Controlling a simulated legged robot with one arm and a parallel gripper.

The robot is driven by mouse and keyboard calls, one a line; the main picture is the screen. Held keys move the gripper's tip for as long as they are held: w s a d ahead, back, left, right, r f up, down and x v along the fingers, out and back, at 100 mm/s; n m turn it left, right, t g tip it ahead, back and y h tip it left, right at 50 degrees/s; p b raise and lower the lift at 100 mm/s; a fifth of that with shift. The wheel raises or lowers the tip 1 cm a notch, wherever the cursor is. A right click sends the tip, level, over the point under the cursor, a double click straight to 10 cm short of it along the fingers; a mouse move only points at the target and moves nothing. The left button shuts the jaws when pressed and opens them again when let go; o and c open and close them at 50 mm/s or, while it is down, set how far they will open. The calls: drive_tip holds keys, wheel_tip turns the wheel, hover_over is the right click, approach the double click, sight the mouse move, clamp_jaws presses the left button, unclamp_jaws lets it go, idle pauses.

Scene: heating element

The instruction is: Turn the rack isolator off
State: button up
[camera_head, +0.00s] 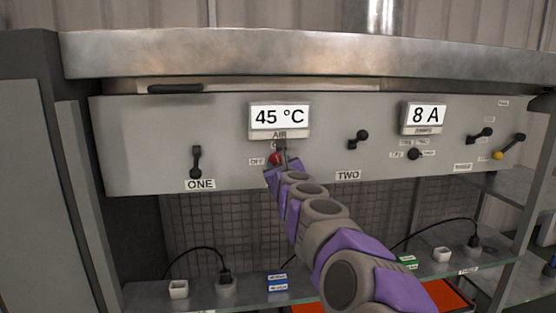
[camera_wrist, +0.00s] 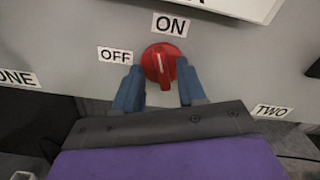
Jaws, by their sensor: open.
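A red rotary knob (camera_wrist: 159,64) sits on the grey panel, with an ON label (camera_wrist: 170,25) above it and an OFF label (camera_wrist: 118,55) to its left. Its pale mark points up toward ON. My gripper (camera_wrist: 160,82) is open, with one blue finger on each side of the knob's lower part. I cannot tell whether the fingers touch it. In the head view the red knob (camera_head: 275,158) shows below the 45 °C display, partly hidden by my gripper (camera_head: 283,163).
Black levers stand at ONE (camera_head: 196,161) and TWO (camera_head: 359,139). Right of these are an 8 A display (camera_head: 424,115), a small black knob (camera_head: 414,154) and a yellow-tipped lever (camera_head: 509,147). A shelf with plugs and sockets (camera_head: 178,289) lies below the panel.

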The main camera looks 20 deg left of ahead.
drive_tip(key=shift+w+a, duration=0.1)
drive_tip(key=shift+w, duration=0.25)
clamp_jaws()
idle(0.3)
